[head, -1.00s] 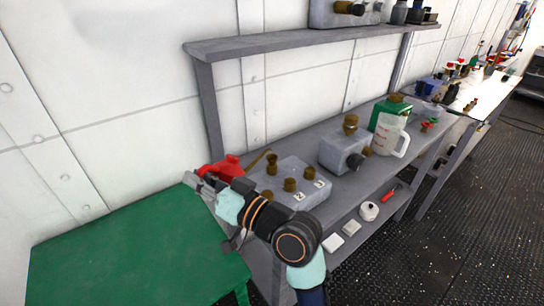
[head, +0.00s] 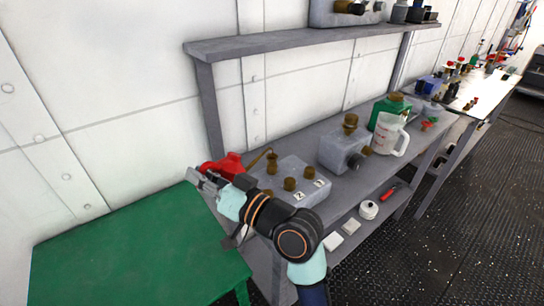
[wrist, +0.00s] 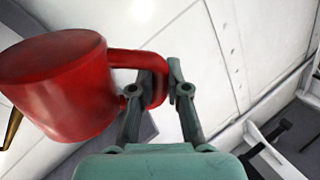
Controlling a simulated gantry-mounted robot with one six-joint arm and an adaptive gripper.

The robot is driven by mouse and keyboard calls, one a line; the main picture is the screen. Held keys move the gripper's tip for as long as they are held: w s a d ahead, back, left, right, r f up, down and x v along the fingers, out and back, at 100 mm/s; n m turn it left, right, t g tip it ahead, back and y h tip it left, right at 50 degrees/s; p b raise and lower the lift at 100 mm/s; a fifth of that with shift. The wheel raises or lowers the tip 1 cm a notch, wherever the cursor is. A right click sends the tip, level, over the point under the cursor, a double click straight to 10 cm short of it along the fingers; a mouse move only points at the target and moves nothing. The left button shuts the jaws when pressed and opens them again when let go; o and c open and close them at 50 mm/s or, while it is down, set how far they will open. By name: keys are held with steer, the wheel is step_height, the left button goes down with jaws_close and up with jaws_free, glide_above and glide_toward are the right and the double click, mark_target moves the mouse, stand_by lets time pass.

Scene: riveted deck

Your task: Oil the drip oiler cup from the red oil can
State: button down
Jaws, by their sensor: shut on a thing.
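The red oil can (head: 231,164) is in my gripper (head: 207,178), off the left end of the workbench. In the wrist view my gripper's fingers (wrist: 158,84) are shut around the handle of the can (wrist: 60,85). Its brass spout (wrist: 12,130) runs out of the wrist view. In the head view the spout points up and right, its end close behind the rear-left brass cup (head: 272,164) on a grey block (head: 292,200). Two more brass cups stand there by labels 2 and 3. I cannot tell which is the drip oiler cup, or whether any oil flows.
A grey box (head: 336,151) with a brass fitting, a white jug (head: 386,132) and a green can (head: 381,107) stand farther right. A shelf (head: 290,43) hangs above the bench. A green table (head: 130,250) at the left is bare.

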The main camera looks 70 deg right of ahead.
steer(key=shift+r, duration=0.1)
stand_by(0.3)
steer(key=w+a+f+n+b, duration=0.1)
steer(key=a+f+n+b, duration=0.2)
steer(key=f+b, duration=0.45)
steer(key=r+n+p, duration=0.1)
steer(key=a+r+n+p, duration=0.1)
steer(key=r+p, duration=0.1)
steer(key=w+r+n+g+p, duration=0.1)
steer(key=r+p, duration=0.1)
steer(key=shift+a+r+n+y, duration=0.1)
steer(key=shift+a+n+y, duration=0.2)
steer(key=shift+n+y, duration=0.1)
steer(key=shift+s, duration=0.1)
